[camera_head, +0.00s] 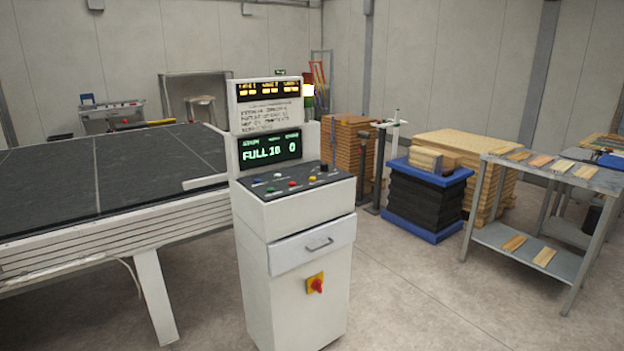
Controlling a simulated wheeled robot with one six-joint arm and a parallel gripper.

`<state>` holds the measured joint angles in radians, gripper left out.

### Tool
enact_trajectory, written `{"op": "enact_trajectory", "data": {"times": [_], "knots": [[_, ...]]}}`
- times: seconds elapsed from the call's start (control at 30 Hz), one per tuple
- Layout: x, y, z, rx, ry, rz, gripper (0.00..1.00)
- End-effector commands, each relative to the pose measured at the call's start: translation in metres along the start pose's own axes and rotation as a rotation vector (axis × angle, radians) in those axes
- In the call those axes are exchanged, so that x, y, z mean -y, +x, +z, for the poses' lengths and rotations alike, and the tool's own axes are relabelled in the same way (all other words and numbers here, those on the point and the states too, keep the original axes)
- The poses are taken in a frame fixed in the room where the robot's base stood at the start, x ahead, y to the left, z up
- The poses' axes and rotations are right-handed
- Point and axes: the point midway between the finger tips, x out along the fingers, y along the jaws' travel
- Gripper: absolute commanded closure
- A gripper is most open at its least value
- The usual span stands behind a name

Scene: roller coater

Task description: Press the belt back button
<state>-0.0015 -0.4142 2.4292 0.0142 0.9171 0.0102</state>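A white control cabinet (299,265) stands upright in the middle of the view. Its dark sloped panel (300,180) carries several small buttons: a blue one (257,181), a white one (277,175), a red one (292,183), yellow ones (312,178) and a black knob (324,167). The labels are too small to read, so I cannot tell which is the belt back button. A green display (269,149) above the panel reads "FULL 10 0". My gripper is not in view.
A wide dark belt table (110,175) stands left of the cabinet. A red switch (316,285) is on the cabinet front. A blue-topped lift table (427,200), stacked boards (470,152) and a metal bench (540,262) stand right. The floor (420,300) at front right is clear.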

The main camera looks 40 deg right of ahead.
Motion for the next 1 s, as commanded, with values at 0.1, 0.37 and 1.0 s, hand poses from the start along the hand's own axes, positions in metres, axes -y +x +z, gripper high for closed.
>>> {"op": "enact_trajectory", "data": {"times": [0.1, 0.37, 1.0], "knots": [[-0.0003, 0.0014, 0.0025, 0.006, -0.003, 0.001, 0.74], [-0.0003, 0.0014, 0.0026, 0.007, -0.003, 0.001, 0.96], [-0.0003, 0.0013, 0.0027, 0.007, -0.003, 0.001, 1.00]]}}
